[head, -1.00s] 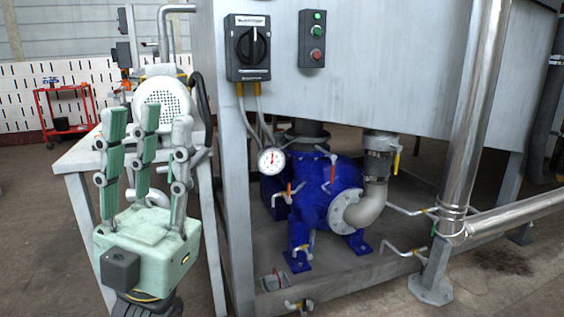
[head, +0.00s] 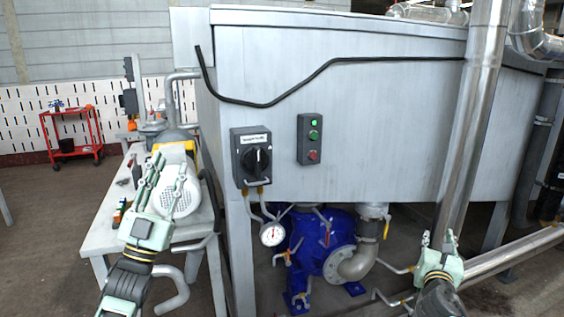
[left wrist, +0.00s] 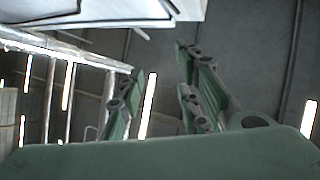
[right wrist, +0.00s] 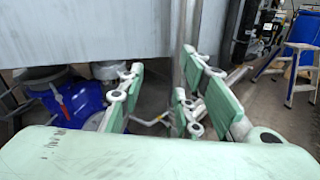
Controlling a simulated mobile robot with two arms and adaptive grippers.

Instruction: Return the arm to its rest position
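My left gripper (head: 155,185) is in the lower left of the head view, in front of the workbench with the white-faced motor. Its fingers point up and are spread apart with nothing between them, as the left wrist view (left wrist: 155,95) also shows. My right gripper (head: 440,243) is at the lower right of the head view, in front of the steel pipe. In the right wrist view (right wrist: 165,95) its fingers are apart and empty. Both grippers look clear of the tank and the controls.
A grey tank (head: 400,120) carries a black rotary switch (head: 251,158) and a button box (head: 310,139) with a lit green button. A blue pump (head: 312,245) stands beneath. A workbench (head: 100,240) is at left, a steel pipe (head: 474,110) at right, a red cart (head: 72,138) behind.

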